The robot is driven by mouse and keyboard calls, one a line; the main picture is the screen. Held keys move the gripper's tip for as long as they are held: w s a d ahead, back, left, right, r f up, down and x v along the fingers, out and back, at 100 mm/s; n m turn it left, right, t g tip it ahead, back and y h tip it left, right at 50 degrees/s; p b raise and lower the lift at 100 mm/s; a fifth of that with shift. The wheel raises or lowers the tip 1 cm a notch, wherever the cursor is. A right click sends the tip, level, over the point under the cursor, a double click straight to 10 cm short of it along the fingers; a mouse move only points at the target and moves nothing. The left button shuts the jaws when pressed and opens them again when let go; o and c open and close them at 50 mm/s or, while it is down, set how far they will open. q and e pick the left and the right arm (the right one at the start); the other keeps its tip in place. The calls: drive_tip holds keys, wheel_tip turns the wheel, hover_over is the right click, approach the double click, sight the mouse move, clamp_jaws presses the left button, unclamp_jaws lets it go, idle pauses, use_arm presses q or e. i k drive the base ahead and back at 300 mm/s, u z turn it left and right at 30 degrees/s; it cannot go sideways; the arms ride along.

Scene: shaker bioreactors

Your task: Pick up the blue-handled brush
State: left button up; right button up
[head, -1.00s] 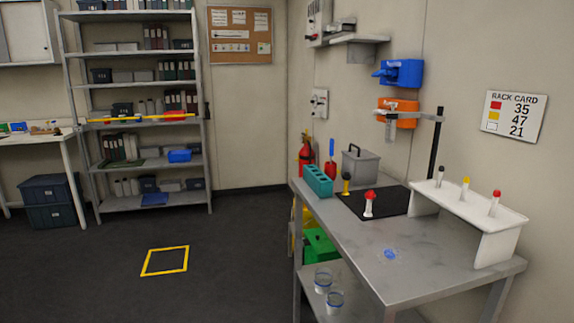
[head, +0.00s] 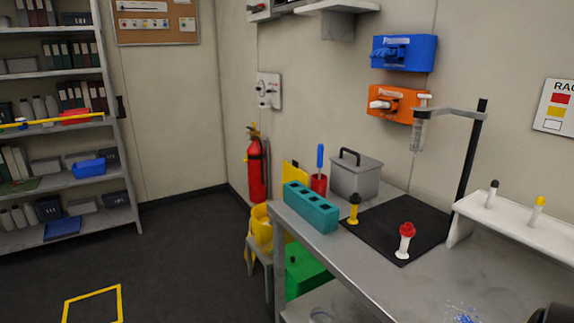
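The blue-handled brush (head: 320,156) stands upright with its handle up in a red cup (head: 319,184), at the back left of the grey workbench (head: 350,262). Its bristles are hidden inside the cup. The cup is behind a teal rack (head: 310,207) and left of a grey lidded box (head: 356,177). A dark shape at the bottom right corner may be part of my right arm; no fingers show. My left gripper is not in view.
A black mat (head: 400,232) carries a red-capped vial (head: 404,241) and a yellow-and-black vial (head: 354,208). A clamp stand (head: 468,165) rises behind. A white raised shelf (head: 520,232) holds more vials. Blue specks (head: 464,315) lie on the bench front. Floor at left is open.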

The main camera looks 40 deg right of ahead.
sight(320, 148)
drive_tip(key=i, duration=3)
drive_tip(key=z, duration=4.25)
